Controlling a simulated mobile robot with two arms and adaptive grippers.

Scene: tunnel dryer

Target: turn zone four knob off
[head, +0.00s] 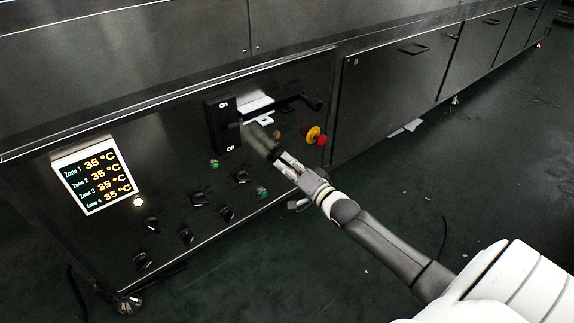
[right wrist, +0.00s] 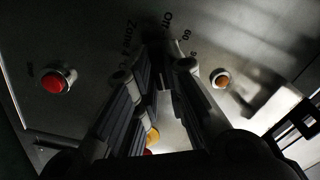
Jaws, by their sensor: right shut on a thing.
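My right gripper (head: 277,154) reaches in from the right and is at the dark control panel (head: 180,178). In the right wrist view, the gripper (right wrist: 155,72) has its two fingers closed around a dark knob (right wrist: 157,46) under the printed words "Off" and "Zone 4". The fingers hide most of this knob, and I cannot tell which way its pointer faces. In the head view the gripper covers the knob. My left gripper is not in view.
A red and yellow emergency stop (head: 316,136) sits right of the gripper. Several black knobs, green buttons (head: 262,193) and a temperature display (head: 93,175) lie left. Floor in front is open.

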